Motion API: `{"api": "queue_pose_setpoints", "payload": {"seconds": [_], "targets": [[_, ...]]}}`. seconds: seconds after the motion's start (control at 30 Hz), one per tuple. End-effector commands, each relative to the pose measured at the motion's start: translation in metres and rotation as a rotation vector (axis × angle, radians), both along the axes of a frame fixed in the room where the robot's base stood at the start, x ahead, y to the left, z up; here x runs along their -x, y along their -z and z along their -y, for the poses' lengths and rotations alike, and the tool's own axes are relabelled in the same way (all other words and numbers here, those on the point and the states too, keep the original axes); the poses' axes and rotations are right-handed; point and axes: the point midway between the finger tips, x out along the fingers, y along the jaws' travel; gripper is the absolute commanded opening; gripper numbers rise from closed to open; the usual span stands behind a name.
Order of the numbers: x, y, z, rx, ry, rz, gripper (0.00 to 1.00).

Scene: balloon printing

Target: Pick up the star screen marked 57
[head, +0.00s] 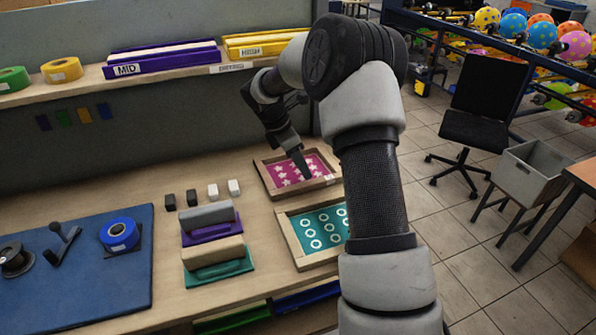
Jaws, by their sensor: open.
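The star screen (276,178) is a wooden frame with a magenta mesh and white stars, lying on the workbench. A small label sits near its right front corner, but its number is too small to read. My gripper (304,174) points down over the star screen's mesh, with its fingertips at or just above it. The gripper is open and nothing shows between its fingers. I cannot tell whether it touches the screen. My arm and gripper hide part of the screen's back and right side.
A teal screen with white rings (292,240) lies just in front. Squeegees (208,222) and small blocks (192,197) are to the left. A blue mat (75,262) holds a blue tape roll (120,235). A shelf (150,76) runs along the back.

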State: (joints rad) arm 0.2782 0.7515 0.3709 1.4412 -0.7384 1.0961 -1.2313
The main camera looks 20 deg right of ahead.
Motion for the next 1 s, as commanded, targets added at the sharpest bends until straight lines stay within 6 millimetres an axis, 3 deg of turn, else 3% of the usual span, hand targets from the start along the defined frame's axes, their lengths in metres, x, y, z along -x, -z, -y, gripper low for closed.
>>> {"api": "queue_pose_setpoints", "payload": {"seconds": [0.1,0.37,0.63,0.9,1.0], "targets": [[0.0,0.015,0.007,0.001,0.002,0.0,0.41],[-0.002,0.029,0.011,0.0,0.001,-0.001,0.41],[-0.007,0.066,0.022,0.0,0.004,-0.001,0.41],[-0.007,0.071,0.024,0.001,0.001,0.001,0.41],[-0.007,0.071,0.024,0.0,0.001,0.001,0.26]]}}
